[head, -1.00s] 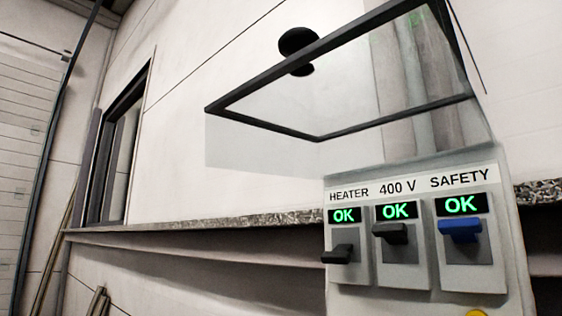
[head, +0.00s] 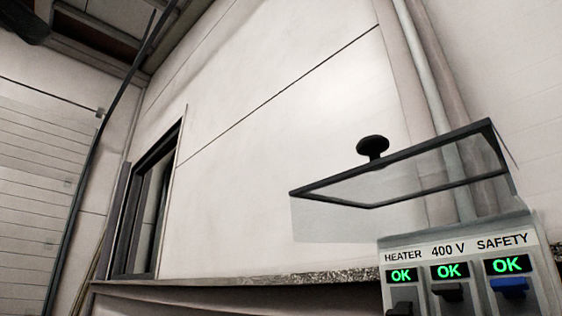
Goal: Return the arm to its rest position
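Neither of my arms nor grippers shows in the head view. A grey switch box (head: 464,268) stands at the lower right, cut off by the bottom edge. Its labels read HEATER, 400 V and SAFETY, each above a display with a green OK. The heater switch (head: 401,308) and the 400 V switch (head: 447,292) are dark; the safety switch (head: 509,287) is blue. The clear cover (head: 420,182) with a dark frame and a round black knob (head: 373,146) is raised above the box.
A speckled ledge (head: 330,278) runs along the pale wall to the box. A dark-framed window (head: 150,210) is at the left, with a slatted door (head: 35,190) beyond it. Grey pipes (head: 440,110) run up behind the cover.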

